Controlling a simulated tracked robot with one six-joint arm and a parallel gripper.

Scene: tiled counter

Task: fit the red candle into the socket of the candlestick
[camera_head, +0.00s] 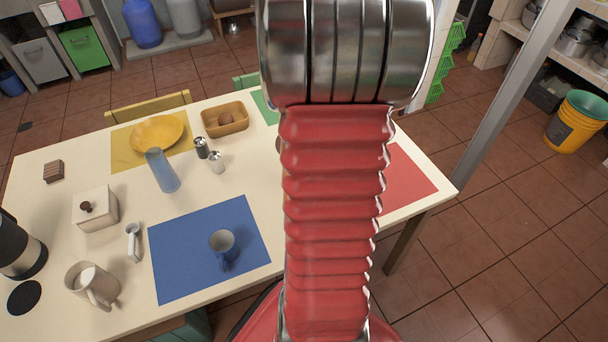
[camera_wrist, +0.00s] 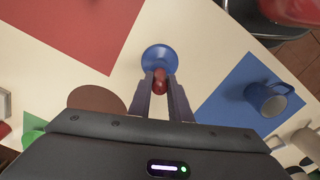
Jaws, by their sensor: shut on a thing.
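The red candle (camera_wrist: 160,74) shows nearly end-on in the wrist view, between the fingertips of my gripper (camera_wrist: 160,82). My gripper is shut on it. The blue candlestick (camera_wrist: 158,52), with a round dish-like base, stands on the cream table just beyond the fingertips. The candle's upper end overlaps the near part of the candlestick in the picture. The socket is hard to make out, and I cannot tell whether the candle touches it or is above it. In the head view my arm hides the candle, the candlestick and my gripper.
A red mat (camera_wrist: 70,30) lies left of the candlestick in the wrist view, and a brown disc (camera_wrist: 96,98) lies nearer. A blue mat (camera_wrist: 225,92) with a blue mug (camera_wrist: 268,98) is at right. A blue glass (camera_head: 162,170) and shakers stand farther off.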

